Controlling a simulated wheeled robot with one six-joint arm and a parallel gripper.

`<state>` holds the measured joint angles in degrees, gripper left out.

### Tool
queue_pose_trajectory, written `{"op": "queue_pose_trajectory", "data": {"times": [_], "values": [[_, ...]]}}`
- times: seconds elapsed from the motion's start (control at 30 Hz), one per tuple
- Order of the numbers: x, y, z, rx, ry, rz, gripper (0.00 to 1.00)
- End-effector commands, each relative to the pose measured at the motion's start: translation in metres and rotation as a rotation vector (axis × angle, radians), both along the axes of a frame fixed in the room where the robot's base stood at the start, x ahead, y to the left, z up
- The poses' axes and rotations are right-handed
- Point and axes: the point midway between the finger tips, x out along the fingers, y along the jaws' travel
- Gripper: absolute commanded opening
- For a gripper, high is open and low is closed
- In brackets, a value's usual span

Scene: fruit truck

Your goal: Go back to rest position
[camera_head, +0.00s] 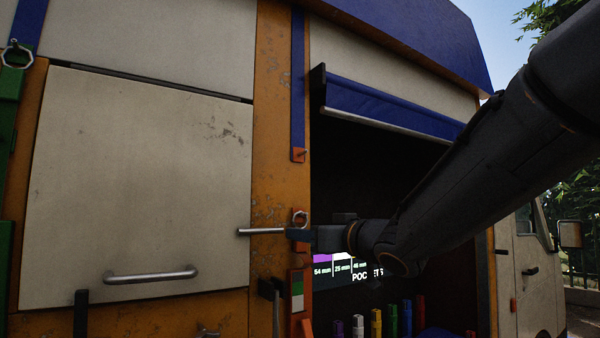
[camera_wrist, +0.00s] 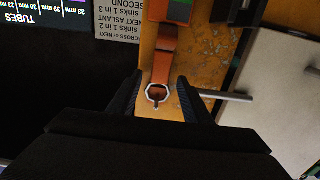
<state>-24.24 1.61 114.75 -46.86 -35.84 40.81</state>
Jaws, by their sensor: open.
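My gripper (camera_head: 300,235) is in front of the rusty orange post (camera_head: 275,120) of the truck, at the left end of my dark arm. In the wrist view my gripper (camera_wrist: 158,95) has its two dark fingers apart. A metal ring (camera_wrist: 157,94) on an orange tab shows between them, and I see nothing held. In the head view the ring (camera_head: 301,218) shows just above the fingers. A metal bar (camera_head: 262,231) sticks out left of the fingertips; it also shows right of the fingers in the wrist view (camera_wrist: 228,96). Contact with ring or bar cannot be told.
A pale hatch (camera_head: 140,180) with a metal handle (camera_head: 150,274) is left of the post. Right of it is a dark opening with a lit display (camera_head: 345,272) and several coloured pegs (camera_head: 391,320) below. A blue awning (camera_head: 385,105) hangs above. A green-white-orange fixture (camera_head: 297,290) is below my gripper.

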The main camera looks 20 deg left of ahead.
Motion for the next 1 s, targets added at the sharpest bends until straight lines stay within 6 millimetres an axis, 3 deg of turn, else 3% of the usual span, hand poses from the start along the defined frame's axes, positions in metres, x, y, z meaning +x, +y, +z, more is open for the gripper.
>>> {"op": "queue_pose_trajectory", "data": {"times": [0.4, 0.77, 0.87, 1.0], "values": [[-0.039, -0.046, 0.001, 0.002, -0.002, -0.002, 0.45], [-0.044, -0.058, -0.003, -0.003, 0.005, -0.014, 0.45], [-0.032, -0.073, -0.022, -0.024, 0.038, -0.073, 0.45], [-0.006, -0.121, -0.078, -0.096, 0.138, -0.236, 0.45]]}}
